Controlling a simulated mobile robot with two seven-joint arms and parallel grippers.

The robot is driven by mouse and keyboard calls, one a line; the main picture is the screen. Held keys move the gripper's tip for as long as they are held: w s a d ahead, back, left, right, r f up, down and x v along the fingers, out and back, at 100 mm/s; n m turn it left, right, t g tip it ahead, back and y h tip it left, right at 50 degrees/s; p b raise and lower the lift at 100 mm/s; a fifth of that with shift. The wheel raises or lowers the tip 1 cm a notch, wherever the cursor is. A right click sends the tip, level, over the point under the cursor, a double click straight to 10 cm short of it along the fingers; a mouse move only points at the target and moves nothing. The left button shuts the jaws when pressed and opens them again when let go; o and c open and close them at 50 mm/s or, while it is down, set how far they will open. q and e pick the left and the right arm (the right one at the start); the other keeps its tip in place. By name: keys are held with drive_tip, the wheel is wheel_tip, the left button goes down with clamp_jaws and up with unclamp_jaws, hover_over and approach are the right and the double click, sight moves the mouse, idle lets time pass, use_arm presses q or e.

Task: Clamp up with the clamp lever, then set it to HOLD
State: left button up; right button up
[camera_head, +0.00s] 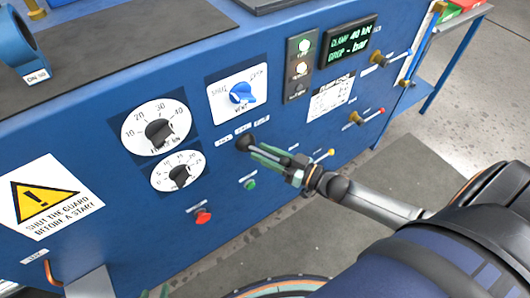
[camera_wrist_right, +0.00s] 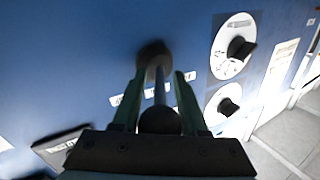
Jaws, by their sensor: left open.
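The clamp lever has a dark round hub (camera_head: 246,143) on the blue panel, with several small white labels above it. In the right wrist view its rod runs from the hub to a black ball knob (camera_wrist_right: 160,121). My right gripper (camera_head: 262,154) reaches in from the right, with its green fingers on either side of the lever. In the right wrist view the fingers (camera_wrist_right: 160,77) flank the rod and the knob lies near the palm; whether they press on it I cannot tell. Green fingertips of my left gripper (camera_head: 155,292) show apart at the bottom edge.
A display (camera_head: 349,42) reads CLAMP 40 kN and GRIP - bar. Two dial knobs (camera_head: 160,133), a blue VENT knob (camera_head: 241,93), a red button (camera_head: 203,216) and a green button (camera_head: 250,184) surround the lever.

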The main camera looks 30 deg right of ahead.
clamp_jaws()
idle(1.0)
